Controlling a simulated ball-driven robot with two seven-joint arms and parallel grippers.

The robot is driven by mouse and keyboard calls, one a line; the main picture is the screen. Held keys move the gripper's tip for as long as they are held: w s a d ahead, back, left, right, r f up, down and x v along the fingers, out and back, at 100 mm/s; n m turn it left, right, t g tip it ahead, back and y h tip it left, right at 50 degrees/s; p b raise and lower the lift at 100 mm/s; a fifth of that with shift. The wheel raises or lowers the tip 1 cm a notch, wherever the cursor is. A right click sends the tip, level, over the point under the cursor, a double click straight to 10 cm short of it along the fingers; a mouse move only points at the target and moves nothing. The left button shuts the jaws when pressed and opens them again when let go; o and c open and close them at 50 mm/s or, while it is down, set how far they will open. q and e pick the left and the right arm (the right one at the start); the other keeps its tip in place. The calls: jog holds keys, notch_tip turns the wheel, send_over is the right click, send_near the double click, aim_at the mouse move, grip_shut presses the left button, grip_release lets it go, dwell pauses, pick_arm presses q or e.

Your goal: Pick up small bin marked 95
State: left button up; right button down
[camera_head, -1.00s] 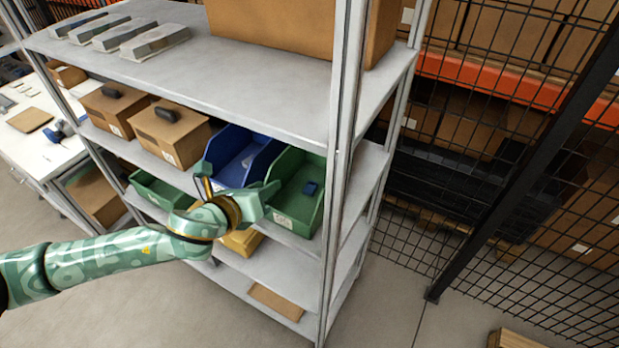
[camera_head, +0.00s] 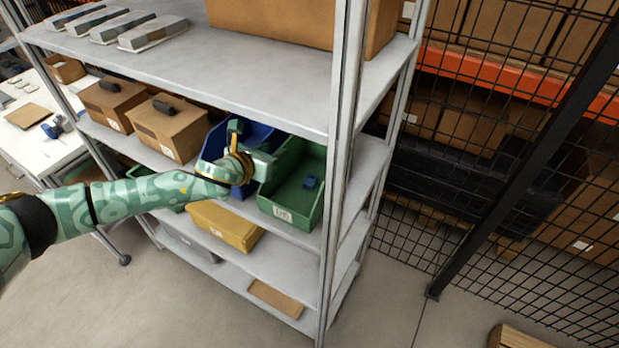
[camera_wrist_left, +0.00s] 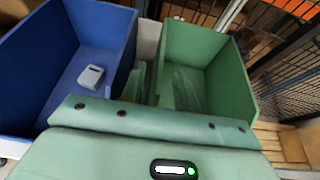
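A blue bin (camera_head: 212,150) and a green bin (camera_head: 305,195) stand side by side on the middle shelf in the head view. The green bin has a white label on its front, too small to read, and a small blue item inside. My left gripper (camera_head: 262,163) is in front of the blue bin, by the green bin's left side, and hides part of the blue one. Its finger opening is unclear. The left wrist view shows the blue bin (camera_wrist_left: 115,45) with a pale item inside and the green bin (camera_wrist_left: 232,85) beside it. No number 95 is legible. My right gripper is out of view.
A yellow bin (camera_head: 225,225) is on the shelf below. Two cardboard boxes, one of them brown and nearer (camera_head: 168,130), stand left of the blue bin. A shelf post (camera_head: 340,130) rises close to the right of the green bin. Wire mesh fencing (camera_head: 480,180) is farther right.

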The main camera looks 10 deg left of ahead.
aim_at(280, 148)
pick_arm(q)
jog(key=x, duration=0.2)
jog(key=b+x, duration=0.1)
jog(key=x, duration=0.1)
jog(key=shift+f, duration=0.4)
jog(key=shift+s+r, duration=0.1)
jog(key=shift+c, duration=0.3)
grip_shut()
dwell(0.6)
